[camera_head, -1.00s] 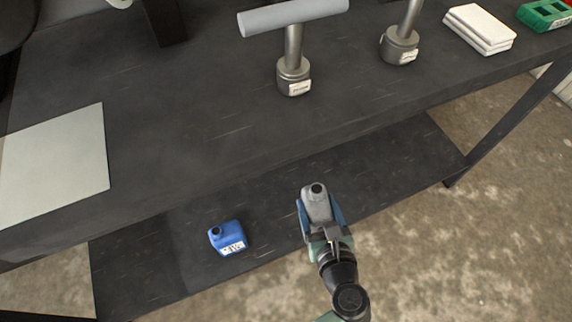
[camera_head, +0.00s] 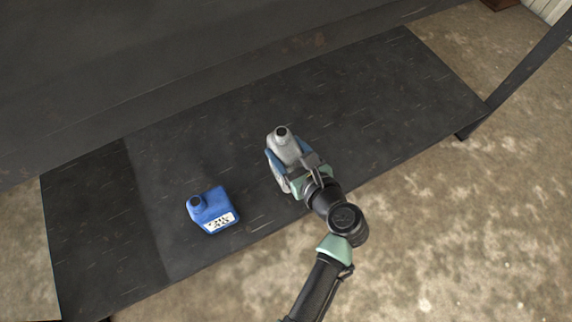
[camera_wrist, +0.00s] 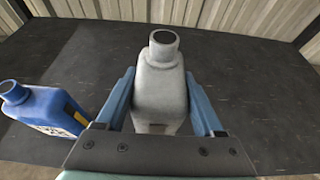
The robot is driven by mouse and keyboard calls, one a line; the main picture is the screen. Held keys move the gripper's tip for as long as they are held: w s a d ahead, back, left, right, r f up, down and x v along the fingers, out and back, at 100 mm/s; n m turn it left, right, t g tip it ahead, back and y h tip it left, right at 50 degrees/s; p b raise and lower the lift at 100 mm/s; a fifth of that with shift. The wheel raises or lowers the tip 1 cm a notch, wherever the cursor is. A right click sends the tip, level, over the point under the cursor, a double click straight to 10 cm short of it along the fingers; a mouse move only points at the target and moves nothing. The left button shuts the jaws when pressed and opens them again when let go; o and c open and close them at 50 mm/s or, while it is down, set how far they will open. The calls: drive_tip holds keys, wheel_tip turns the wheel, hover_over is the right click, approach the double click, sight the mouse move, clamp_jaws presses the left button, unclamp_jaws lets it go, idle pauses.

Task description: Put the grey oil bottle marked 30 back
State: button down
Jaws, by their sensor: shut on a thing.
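The grey oil bottle (camera_head: 285,148) is upright between the blue fingers of my gripper (camera_head: 287,166), over the dark lower shelf (camera_head: 350,100). My gripper is shut on it. In the wrist view the grey bottle (camera_wrist: 161,85) stands between the two fingers of my gripper (camera_wrist: 162,102), with its open round neck at the top. Its label and the number 30 cannot be read. I cannot tell whether its base touches the shelf.
A blue bottle (camera_head: 212,210) with a white label stands on the lower shelf to the left; it also shows in the wrist view (camera_wrist: 45,108). The upper bench top (camera_head: 150,70) overhangs the back. The shelf is clear to the right. A bench leg (camera_head: 515,75) stands at right.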

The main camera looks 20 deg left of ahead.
wheel_tip(320, 180, down, 8)
drive_tip(key=b, duration=0.5)
drive_tip(key=shift+r, duration=0.15)
unclamp_jaws()
